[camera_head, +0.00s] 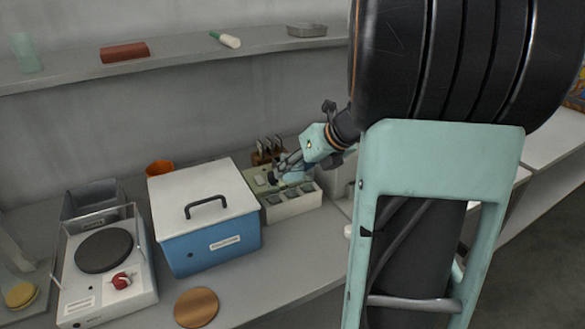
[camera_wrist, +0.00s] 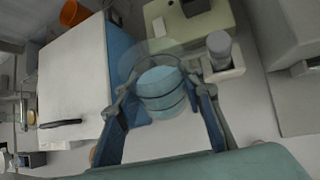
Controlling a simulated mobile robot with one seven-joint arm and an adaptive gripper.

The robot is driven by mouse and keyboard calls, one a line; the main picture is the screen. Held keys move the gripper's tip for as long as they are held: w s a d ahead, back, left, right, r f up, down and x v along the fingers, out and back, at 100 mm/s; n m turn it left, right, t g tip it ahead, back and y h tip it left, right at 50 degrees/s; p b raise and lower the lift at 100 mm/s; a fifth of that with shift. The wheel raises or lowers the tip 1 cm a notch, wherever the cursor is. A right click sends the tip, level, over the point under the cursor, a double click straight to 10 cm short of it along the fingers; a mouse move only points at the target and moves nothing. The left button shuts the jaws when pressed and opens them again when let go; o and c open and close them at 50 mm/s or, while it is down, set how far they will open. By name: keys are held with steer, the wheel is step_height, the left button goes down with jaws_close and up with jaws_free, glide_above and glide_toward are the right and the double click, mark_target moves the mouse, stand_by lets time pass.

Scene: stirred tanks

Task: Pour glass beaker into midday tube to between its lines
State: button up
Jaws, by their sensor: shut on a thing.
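My gripper (camera_head: 287,168) reaches down over a pale green and white block at the back of the bench. In the wrist view, its two fingers (camera_wrist: 160,88) are shut on the sides of a clear glass beaker (camera_wrist: 163,94) holding pale blue liquid. The beaker's rim points toward the top of the wrist picture. A short grey cylinder (camera_wrist: 219,47) stands in a white holder just right of the beaker, apart from it. I cannot tell whether it is the midday tube; no name or lines on it can be read.
The pale green and white block (camera_head: 293,204) has several dark pads along its front. Left of it are a blue box with a white lid (camera_head: 205,230), an orange cup (camera_head: 160,168) and a hotplate (camera_head: 105,268). A round brown disc (camera_head: 196,307) lies at the bench front.

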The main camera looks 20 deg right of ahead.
steer(key=shift+s+m+g+y+p, duration=0.1)
steer(key=shift+m+g+y+p, duration=0.2)
steer(key=shift+g+p, duration=1.4)
steer(key=shift+s+m+g+y+p, duration=0.1)
steer(key=shift+m+g+y+p, duration=0.15)
steer(key=shift+p, duration=2.85)
stand_by(3.2)
